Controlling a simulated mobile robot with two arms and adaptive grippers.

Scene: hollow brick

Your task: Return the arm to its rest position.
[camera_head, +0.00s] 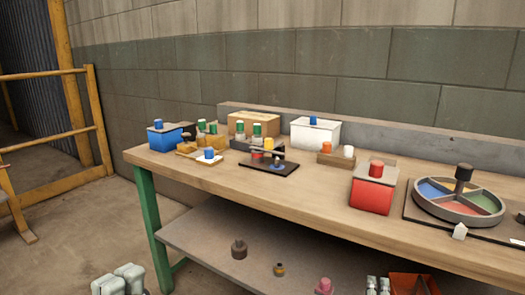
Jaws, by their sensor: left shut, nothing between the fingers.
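My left gripper (121,281) is at the bottom edge in the head view, low in front of the workbench's left end. It is light grey, shut and empty, and cut off by the frame. My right gripper (378,286) seems to be the small pair of grey parts at the bottom edge, right of centre. Most of it is out of frame, and I cannot tell whether it is open or shut. Both are below the wooden tabletop (310,188) and apart from the objects on it.
The bench has a green leg (152,228) and a grey lower shelf (205,236). On top are a blue box (164,139), a white box (315,134), a red box (371,195) and a coloured divided tray (452,216). A red bin (412,285) is low right. A yellow railing (98,120) stands left.

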